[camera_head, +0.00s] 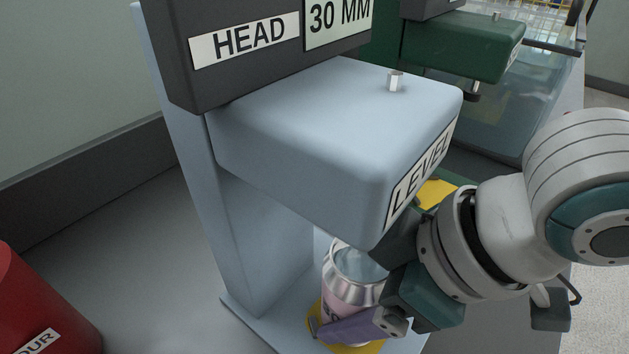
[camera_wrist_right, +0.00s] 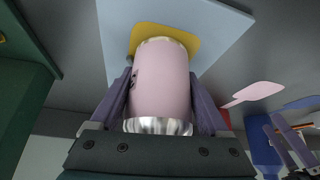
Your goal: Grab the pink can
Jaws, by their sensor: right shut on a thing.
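Part of the can is hidden behind the right gripper in the head view. Purple finger-like parts at the right edge of the wrist view may be my left gripper (camera_wrist_right: 286,132); its opening is unclear.
The pale blue machine's LEVEL block (camera_head: 310,140) overhangs the can closely, with the HEAD panel (camera_head: 245,40) above. A green machine (camera_head: 465,45) stands behind at right.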

